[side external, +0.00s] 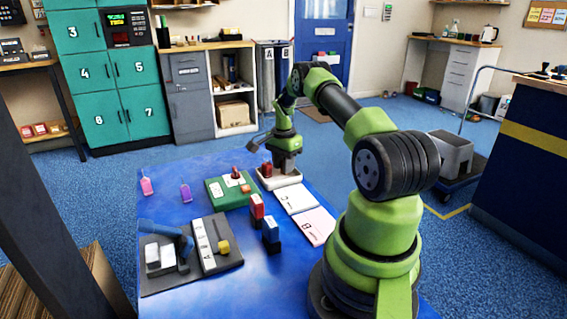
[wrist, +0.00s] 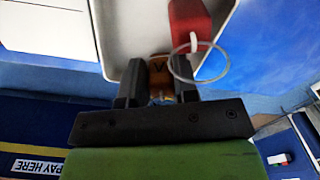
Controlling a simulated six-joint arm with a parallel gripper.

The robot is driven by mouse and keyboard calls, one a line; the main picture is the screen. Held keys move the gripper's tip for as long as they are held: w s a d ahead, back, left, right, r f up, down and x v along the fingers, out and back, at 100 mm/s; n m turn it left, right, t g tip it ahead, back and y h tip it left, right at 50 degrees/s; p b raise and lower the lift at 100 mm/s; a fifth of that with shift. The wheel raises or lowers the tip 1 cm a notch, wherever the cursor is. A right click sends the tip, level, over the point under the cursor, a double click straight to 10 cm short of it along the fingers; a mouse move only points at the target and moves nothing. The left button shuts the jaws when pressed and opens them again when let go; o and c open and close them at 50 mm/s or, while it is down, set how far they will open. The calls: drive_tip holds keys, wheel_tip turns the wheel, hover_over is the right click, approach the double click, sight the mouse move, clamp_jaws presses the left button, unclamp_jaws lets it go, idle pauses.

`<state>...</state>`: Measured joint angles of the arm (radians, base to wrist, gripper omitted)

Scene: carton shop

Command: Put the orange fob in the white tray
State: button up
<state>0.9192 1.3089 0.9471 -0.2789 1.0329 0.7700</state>
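The white tray (side external: 292,183) stands at the far edge of the blue table, and its rim (wrist: 98,40) also shows in the wrist view. My gripper (side external: 285,166) is low over the tray. In the wrist view, my gripper (wrist: 158,66) has the orange fob (wrist: 157,68), brownish in shadow, between its fingers, which look closed on it. A red fob (side external: 266,169) is in the tray, left of the gripper, and shows at the tray's inner side in the wrist view (wrist: 188,22). A thin clear ring (wrist: 176,73) hangs near the fingers. The orange fob's underside is hidden.
Pink (side external: 146,186) and purple (side external: 186,193) fobs lie at the table's left. A green box (side external: 222,195) with small red and orange pieces, cards (side external: 300,198), stamps (side external: 271,235) and a dark board (side external: 210,262) lie nearer. Blue table is clear between them.

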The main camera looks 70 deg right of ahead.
drive_tip(key=shift+o, duration=0.2)
wheel_tip(320, 180, up, 13)
drive_tip(key=w+a+r+n+t, duration=0.35)
drive_tip(key=a+r+n, duration=0.35)
drive_tip(key=a+r, duration=0.75)
drive_tip(key=s+a+r+n+t, duration=0.1)
drive_tip(key=s+a+r+n, duration=0.15)
drive_tip(key=a, duration=0.45)
drive_tip(key=s+a+r+n, duration=0.1)
drive_tip(key=s+a+n, duration=0.15)
drive_tip(key=a, duration=0.35)
drive_tip(key=s+a+f+n+t+y, duration=0.1)
drive_tip(key=s+a+n+t+y, duration=0.1)
drive_tip(key=s+a+n, duration=0.4)
drive_tip(key=s+a, duration=0.3)
drive_tip(key=s, duration=0.1)
drive_tip(key=shift+a+f+n+t, duration=0.15)
drive_tip(key=shift+f+n+t, duration=0.15)
drive_tip(key=shift+f+t, duration=0.05)
